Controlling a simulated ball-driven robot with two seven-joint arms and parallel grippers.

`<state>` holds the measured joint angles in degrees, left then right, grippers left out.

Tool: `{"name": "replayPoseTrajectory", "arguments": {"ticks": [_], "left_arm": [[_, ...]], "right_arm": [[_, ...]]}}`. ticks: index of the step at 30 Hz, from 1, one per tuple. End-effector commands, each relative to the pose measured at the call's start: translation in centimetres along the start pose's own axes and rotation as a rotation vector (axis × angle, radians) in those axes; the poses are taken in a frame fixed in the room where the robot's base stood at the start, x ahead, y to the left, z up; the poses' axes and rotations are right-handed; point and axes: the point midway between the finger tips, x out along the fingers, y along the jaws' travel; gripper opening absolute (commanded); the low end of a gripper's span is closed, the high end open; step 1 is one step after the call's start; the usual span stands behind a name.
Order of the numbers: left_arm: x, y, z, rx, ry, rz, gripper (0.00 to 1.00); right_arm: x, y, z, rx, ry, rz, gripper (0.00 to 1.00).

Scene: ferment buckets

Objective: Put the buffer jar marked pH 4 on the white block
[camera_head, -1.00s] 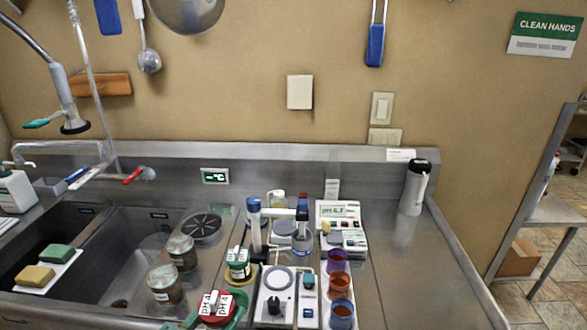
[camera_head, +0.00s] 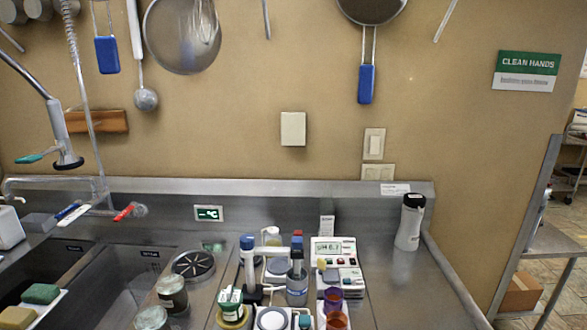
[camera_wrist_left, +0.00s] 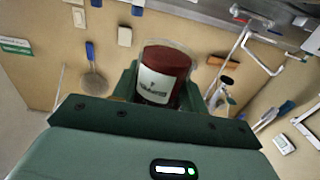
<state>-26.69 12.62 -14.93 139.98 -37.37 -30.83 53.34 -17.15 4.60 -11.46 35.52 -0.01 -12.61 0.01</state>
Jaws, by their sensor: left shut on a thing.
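In the left wrist view my left gripper (camera_wrist_left: 160,85) is shut on a jar (camera_wrist_left: 166,68) with a dark red body or contents and a white label. The label print is too small to read there. Neither that jar nor my left gripper shows in the head view now. I cannot pick out the white block with certainty. My right gripper is in neither view.
Glass jars (camera_head: 172,292) stand by the sink (camera_head: 110,285). A white bottle (camera_head: 410,222) stands at right.

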Motion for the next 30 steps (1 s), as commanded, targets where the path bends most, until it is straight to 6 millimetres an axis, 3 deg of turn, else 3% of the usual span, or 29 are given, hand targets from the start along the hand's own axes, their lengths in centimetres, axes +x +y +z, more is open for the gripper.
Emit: {"name": "replayPoseTrajectory", "arguments": {"ticks": [2,6,12,19,24,30], "left_arm": [[-0.8,-0.2,1.1,-0.002,-0.004,-0.013,0.00],[-1.1,-0.2,1.6,-0.001,0.002,-0.013,0.00],[0.0,0.0,-0.3,0.006,0.011,0.006,0.00],[2.8,4.5,-0.6,-0.002,0.004,0.265,0.00],[2.7,7.3,-0.2,-0.002,0.001,0.430,0.00],[2.0,8.9,0.2,-0.004,0.000,0.525,0.00]], "right_arm": [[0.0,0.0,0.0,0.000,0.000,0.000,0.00],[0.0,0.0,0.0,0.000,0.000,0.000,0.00],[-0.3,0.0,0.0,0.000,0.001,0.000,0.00],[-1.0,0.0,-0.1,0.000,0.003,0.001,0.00],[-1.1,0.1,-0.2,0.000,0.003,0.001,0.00],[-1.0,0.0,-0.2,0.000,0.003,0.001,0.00]]}}
